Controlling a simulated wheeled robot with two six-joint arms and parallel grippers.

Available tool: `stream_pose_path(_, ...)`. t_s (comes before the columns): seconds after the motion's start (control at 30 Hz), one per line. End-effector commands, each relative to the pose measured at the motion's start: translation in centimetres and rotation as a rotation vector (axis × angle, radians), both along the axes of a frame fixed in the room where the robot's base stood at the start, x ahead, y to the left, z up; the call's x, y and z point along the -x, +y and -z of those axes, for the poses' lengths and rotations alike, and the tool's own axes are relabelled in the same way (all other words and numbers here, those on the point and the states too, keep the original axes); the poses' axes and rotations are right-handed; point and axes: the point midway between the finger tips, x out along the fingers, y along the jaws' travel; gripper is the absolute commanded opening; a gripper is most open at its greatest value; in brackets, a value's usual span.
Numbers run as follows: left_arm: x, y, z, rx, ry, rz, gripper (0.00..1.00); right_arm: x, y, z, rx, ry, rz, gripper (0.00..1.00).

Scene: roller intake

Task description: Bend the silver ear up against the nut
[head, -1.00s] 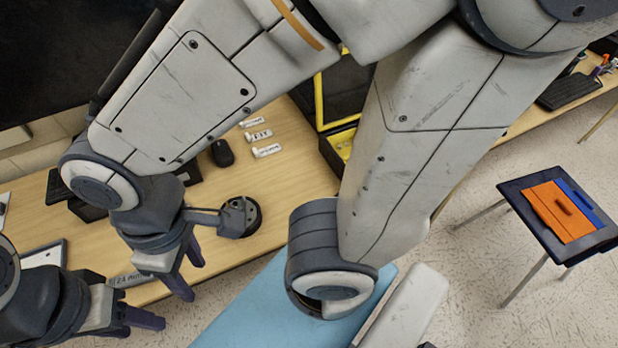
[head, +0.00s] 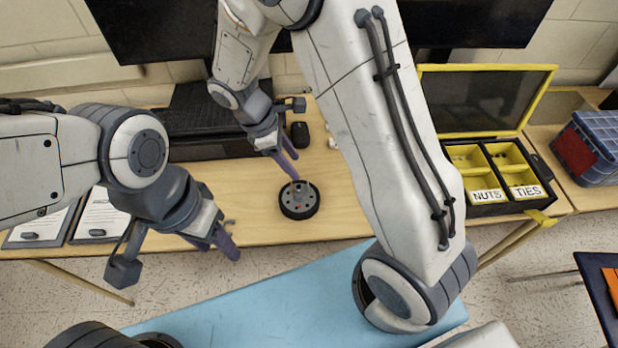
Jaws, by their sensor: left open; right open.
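A round black part with a grey top face (head: 299,201) lies on the wooden table near its front edge. Small holes and a small reddish spot show on its top. The silver ear and the nut are too small to make out there. My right gripper (head: 293,168) is open and empty, with its purple fingers just behind and above the round part. My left gripper (head: 233,241) is open and empty, to the left of the round part and apart from it, near the table's front edge.
A black box with yellow compartments labelled NUTS and TIES (head: 487,195) stands at the right, its lid (head: 490,100) up. A mouse (head: 300,134) lies behind the round part. Clipboards (head: 100,218) lie at the left. A blue surface (head: 290,300) is in front.

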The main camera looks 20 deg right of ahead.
Motion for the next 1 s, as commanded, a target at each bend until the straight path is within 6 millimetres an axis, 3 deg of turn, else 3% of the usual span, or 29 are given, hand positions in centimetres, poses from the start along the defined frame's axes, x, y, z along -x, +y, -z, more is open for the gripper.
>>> stream_pose_path(0.5, 0.0, 0.0, 0.5, 0.0, 0.0, 0.0, 0.5, 1.2, -3.2, 8.0, 0.001, 0.005, 0.003, 0.57)
stream_pose_path(0.7, 0.0, 0.0, 0.5, 0.0, 0.0, 0.0, 0.5, 1.4, -3.7, 9.2, -0.001, 0.002, 0.003, 0.57)
stream_pose_path(0.97, 0.0, 0.0, 0.5, 0.0, 0.0, 0.0, 0.5, 1.4, -3.7, 9.4, -0.001, 0.001, 0.003, 0.57)
stream_pose_path(1.0, 0.0, 0.0, 0.5, 0.0, 0.0, 0.0, 0.5, 1.4, -3.7, 9.3, -0.001, 0.001, 0.003, 0.5)
